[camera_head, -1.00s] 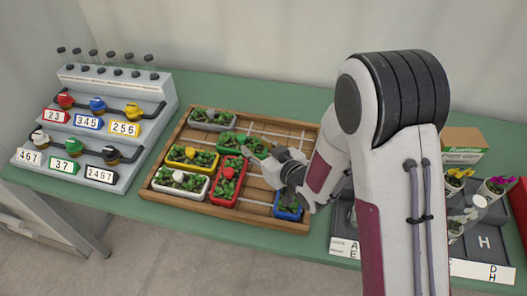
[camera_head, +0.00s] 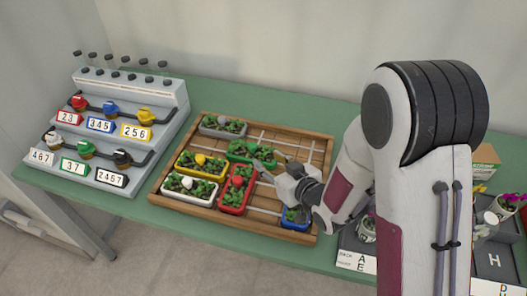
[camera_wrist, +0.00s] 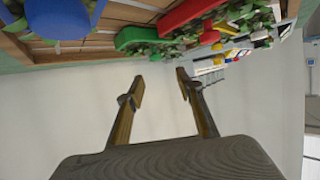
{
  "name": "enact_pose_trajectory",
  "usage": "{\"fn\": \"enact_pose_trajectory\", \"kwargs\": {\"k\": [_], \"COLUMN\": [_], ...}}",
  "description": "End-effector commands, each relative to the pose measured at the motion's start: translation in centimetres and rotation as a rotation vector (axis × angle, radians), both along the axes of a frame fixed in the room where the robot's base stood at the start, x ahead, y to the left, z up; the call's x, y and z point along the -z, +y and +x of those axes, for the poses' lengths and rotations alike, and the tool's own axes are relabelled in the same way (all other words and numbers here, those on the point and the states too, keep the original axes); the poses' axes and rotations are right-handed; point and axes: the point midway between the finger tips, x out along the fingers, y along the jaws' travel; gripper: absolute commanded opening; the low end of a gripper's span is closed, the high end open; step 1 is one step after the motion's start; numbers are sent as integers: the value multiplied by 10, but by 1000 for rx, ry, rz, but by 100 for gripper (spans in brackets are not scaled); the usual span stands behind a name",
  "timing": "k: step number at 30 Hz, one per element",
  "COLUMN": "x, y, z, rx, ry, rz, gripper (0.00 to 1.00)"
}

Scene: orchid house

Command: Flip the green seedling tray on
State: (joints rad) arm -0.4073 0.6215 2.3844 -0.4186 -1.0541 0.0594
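The green seedling tray (camera_head: 236,155) sits in the upper middle of the wooden frame, with leafy seedlings in it. My gripper (camera_head: 262,170) is in front and to the right of the green tray, near the red tray's top end. In the wrist view my gripper (camera_wrist: 160,84) has its two fingers apart with nothing between them. My gripper hides part of the frame behind it.
A red tray (camera_head: 232,208), yellow tray (camera_head: 184,169), white tray (camera_head: 186,198), grey tray (camera_head: 217,133) and blue tray (camera_head: 290,222) share the wooden frame (camera_head: 178,214). A stepped valve stand (camera_head: 110,165) with numbered labels stands left. The green bench behind is clear.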

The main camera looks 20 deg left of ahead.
Motion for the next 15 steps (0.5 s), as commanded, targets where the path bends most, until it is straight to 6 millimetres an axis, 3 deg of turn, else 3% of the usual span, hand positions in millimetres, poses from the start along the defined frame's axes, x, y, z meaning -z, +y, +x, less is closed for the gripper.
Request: {"fn": "enact_pose_trajectory", "kwargs": {"k": [7,15], "x": [-27,-37], "y": [31,48], "z": [35,88], "rx": [1,69], "ry": [-69,-62], "rz": [16,-81], "gripper": [36,36]}}
